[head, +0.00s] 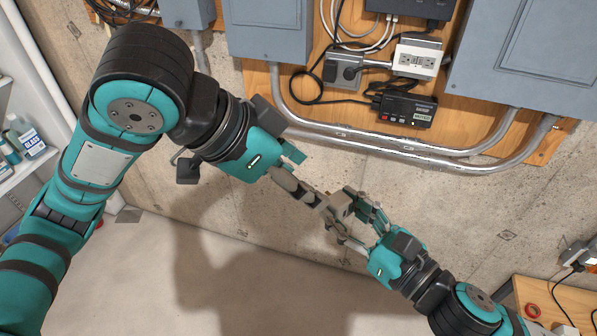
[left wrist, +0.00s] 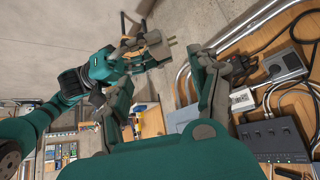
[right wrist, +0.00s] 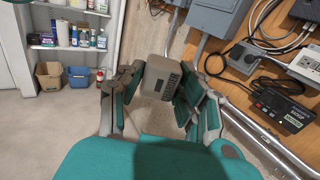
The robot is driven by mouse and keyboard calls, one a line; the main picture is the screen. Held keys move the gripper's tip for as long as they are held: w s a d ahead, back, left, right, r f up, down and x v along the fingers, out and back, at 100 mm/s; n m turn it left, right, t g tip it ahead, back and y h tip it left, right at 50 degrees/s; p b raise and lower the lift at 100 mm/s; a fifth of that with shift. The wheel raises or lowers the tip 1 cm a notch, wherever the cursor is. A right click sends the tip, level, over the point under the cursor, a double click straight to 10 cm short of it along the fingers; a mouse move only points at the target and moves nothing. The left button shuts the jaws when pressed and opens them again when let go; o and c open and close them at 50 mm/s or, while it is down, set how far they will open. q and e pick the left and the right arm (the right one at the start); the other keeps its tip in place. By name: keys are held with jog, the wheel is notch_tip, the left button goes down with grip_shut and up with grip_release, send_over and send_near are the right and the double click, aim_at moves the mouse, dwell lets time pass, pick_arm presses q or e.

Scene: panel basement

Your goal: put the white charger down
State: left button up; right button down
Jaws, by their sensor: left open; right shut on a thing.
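The white charger (right wrist: 160,78) looks like a pale grey-beige block in the right wrist view. My right gripper (right wrist: 157,88) is shut on it and holds it in the air. In the left wrist view the charger (left wrist: 156,47) shows two prongs pointing right. My left gripper (left wrist: 168,92) is open, with nothing between its fingers. In the head view the left gripper (head: 312,192) comes close to the charger (head: 341,206) from the upper left, and the right gripper (head: 356,218) from the lower right. The fingers partly hide the charger there, and I cannot tell whether the left fingers touch it.
Grey metal boxes (head: 265,28), a white outlet box (head: 417,58), a black device (head: 406,109) and loose cables are on the wooden wall board. Metal conduits (head: 390,150) run below. A wooden table (head: 560,303) stands at lower right, shelves (head: 20,170) at left. The floor between is clear.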

aim_at(336, 200)
pick_arm(q)
jog(key=x, duration=1.1)
jog(key=shift+w+d+f, duration=0.1)
jog(key=shift+d+f, duration=0.1)
jog(key=shift+f, duration=0.1)
jog(key=shift+c, duration=0.4)
jog(key=c, duration=1.1)
jog(key=o, duration=1.2)
